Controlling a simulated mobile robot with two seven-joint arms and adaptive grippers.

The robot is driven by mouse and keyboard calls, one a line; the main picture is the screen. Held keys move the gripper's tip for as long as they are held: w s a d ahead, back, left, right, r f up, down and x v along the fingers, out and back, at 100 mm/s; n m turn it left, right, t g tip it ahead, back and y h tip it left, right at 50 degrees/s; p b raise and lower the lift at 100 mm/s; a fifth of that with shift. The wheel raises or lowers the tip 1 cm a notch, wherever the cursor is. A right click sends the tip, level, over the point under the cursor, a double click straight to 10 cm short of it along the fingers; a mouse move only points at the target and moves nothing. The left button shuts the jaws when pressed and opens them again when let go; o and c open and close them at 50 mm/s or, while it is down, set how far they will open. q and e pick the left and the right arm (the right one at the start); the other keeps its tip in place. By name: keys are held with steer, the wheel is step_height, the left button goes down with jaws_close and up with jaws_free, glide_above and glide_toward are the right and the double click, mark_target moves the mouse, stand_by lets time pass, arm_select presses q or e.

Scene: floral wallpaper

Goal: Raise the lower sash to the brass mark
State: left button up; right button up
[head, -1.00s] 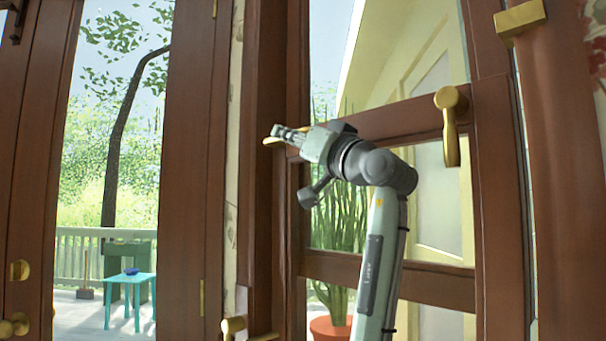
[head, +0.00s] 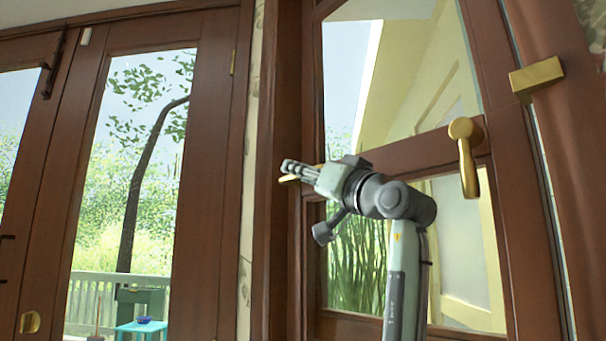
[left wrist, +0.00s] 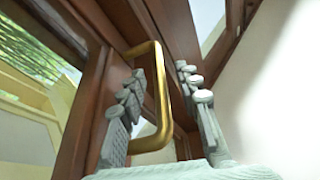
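The window's lower sash shows as a brown wooden top rail (head: 405,152) with glass below it. A brass lever (head: 466,158) sits on the rail's right end. A brass block (head: 537,78) is fixed on the right jamb, higher than the lever; I take it as the brass mark. My left gripper (head: 300,171) is at the rail's left end, in front of a brass handle (head: 290,179). In the left wrist view the D-shaped handle (left wrist: 164,85) lies between the parted fingers (left wrist: 163,98), with a gap visible on the right side. My right gripper is out of view.
A dark wooden glazed door (head: 210,130) stands to the left, with a brass plate (head: 30,322) low on it. Outside are a turquoise table (head: 143,328) and a fence. A floral curtain edge shows at upper right.

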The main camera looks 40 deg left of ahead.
arm_select(q)
steer(key=v, duration=1.2)
stand_by(0.5)
